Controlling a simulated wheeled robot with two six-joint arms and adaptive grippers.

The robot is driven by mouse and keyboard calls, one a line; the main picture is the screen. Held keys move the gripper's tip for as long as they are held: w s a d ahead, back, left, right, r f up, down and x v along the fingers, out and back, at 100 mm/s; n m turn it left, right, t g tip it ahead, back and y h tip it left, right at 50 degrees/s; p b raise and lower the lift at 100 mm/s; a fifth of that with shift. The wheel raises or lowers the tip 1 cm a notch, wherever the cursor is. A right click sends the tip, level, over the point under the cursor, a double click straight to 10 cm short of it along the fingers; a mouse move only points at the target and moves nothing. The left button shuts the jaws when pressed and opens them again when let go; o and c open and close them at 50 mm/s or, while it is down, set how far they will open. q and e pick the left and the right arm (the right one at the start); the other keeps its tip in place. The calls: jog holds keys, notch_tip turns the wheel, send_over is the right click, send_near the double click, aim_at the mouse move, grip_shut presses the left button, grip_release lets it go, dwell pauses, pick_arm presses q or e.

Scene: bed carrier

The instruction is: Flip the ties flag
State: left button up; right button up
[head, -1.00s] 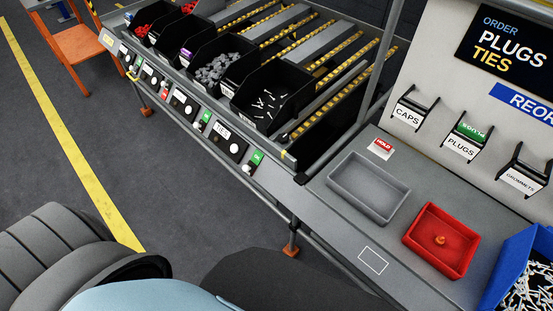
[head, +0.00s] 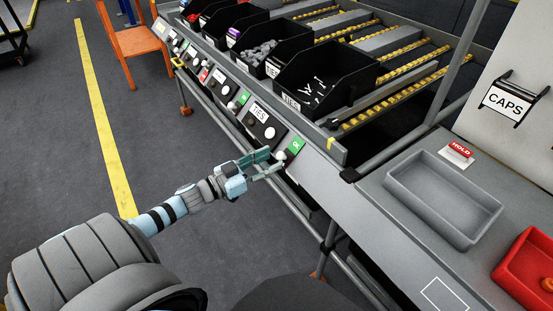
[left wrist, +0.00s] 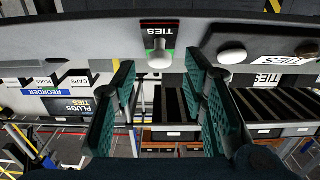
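A small green "OK" flag (head: 295,146) sits on the sloped front rail below the ties bin, at the right end of the rail's row. A white knob (head: 281,155) is beside it. In the left wrist view an upside-down dark "TIES" plate (left wrist: 158,28) has a green edge and a white knob (left wrist: 160,59) below it. My left gripper (head: 268,166) is open and empty, its fingertips close to the knob in the head view. In the left wrist view the knob lies between the two finger pads (left wrist: 158,88); I cannot tell contact. My right gripper is out of view.
A "TIES" panel (head: 260,115) with round knobs is left of the flag. Black bins (head: 340,102) stand above the rail. A grey tray (head: 470,215), a HOLD card (head: 459,152) and a red tray (head: 535,265) are on the right bench. Open floor lies left.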

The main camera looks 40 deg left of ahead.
aim_at(279, 156)
pick_arm(q)
jog(key=shift+x, duration=1.55)
jog(key=shift+c, duration=0.2)
grip_shut()
